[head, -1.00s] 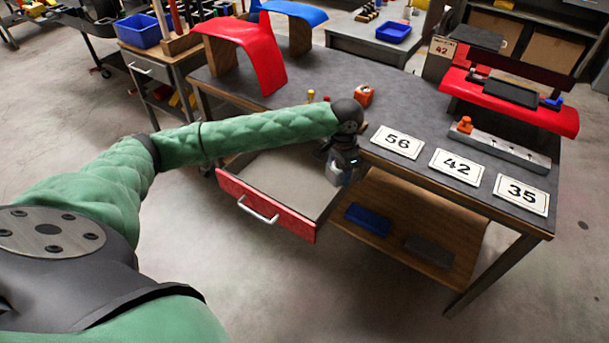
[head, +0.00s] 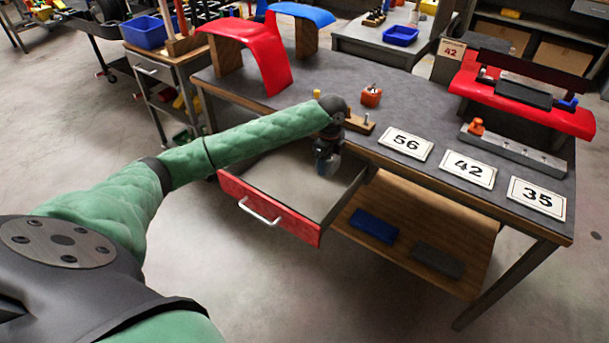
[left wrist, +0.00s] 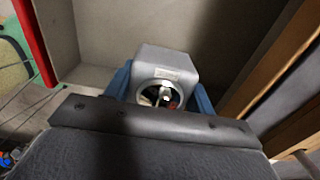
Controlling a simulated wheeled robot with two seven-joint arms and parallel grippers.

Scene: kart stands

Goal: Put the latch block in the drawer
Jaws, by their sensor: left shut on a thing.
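The latch block (left wrist: 168,62) is a grey block with a round recess and small metal parts inside, seen in the left wrist view. My left gripper (head: 326,168) is shut on it, with a blue finger on either side. In the head view the gripper points down over the right part of the open drawer (head: 268,178), and the block is mostly hidden. The drawer has a red front (head: 270,210) with a silver handle and a pale, empty-looking floor. I cannot tell whether the block touches the floor. My right gripper is not in view.
The dark workbench (head: 410,110) carries number cards (head: 405,144), an orange block (head: 371,95), a wooden piece with pegs (head: 357,124) and a grey bar (head: 513,147). The drawer's right wall is close to the gripper. A shelf (head: 415,225) lies below.

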